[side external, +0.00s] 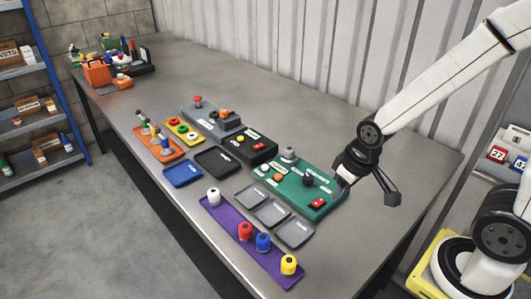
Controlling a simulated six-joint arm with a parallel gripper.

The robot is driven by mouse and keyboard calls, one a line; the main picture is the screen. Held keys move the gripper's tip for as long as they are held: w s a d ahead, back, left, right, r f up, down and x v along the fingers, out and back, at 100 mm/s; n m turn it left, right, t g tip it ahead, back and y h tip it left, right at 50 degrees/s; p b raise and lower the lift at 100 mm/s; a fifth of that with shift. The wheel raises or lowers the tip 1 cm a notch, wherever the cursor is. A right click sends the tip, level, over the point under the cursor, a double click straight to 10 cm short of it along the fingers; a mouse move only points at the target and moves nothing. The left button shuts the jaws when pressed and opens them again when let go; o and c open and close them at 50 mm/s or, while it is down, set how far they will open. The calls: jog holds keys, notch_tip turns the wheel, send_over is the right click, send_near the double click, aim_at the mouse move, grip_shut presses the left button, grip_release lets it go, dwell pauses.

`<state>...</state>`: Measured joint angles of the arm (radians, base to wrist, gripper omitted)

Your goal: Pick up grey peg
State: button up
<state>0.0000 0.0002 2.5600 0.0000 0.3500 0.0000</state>
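A pale, white-to-light-grey peg (213,196) stands upright at the far end of the purple tray (229,229). A red peg (245,231), a blue peg (263,242) and a yellow peg (288,264) stand along the same tray. A grey knob-like piece (289,155) stands at the back of the green panel (277,196); I cannot tell whether it is a peg. My gripper (367,193) is open, with its fingers spread and nothing seen between them. It is right of the green panel, well away from the purple tray.
Three grey trays (270,214) lie between the purple tray and the green panel. A blue tray (182,173), black tray (218,162), orange tray (160,147) and dark panels (247,148) lie farther left. The table's right end (410,215) is clear.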

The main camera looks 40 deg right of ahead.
aim_at(289, 148)
jog(key=o, duration=0.6)
jog(key=w+d+n, duration=0.1)
jog(key=w+n, duration=0.1)
jog(key=w, duration=0.2)
jog(key=w+d+n+y, duration=0.1)
jog(key=w+d+n, duration=0.1)
jog(key=w, duration=0.2)
jog(key=w+d+r+n+g, duration=0.1)
jog(key=w+n, duration=0.1)
jog(key=w, duration=0.2)
jog(key=shift+w+d, duration=0.3)
jog(key=shift+w, duration=0.1)
jog(key=shift+w+d+f+n+y, duration=0.1)
jog(key=shift+w+d+n+y, duration=0.45)
jog(key=shift+w+d+n, duration=0.85)
jog(key=shift+w+d+n+y, duration=0.6)
jog(key=shift+w+d+n, duration=0.3)
jog(key=shift+w+n, duration=0.95)
jog(key=shift+w+d+f+n+y, duration=0.1)
jog(key=shift+w+d+n+y, duration=0.45)
jog(key=shift+w+d+n, duration=1.1)
jog(key=shift+w+a+m, duration=0.45)
jog(key=shift+a+m, duration=0.05)
jog(key=shift+x, duration=1.25)
jog(key=shift+a+f, duration=0.1)
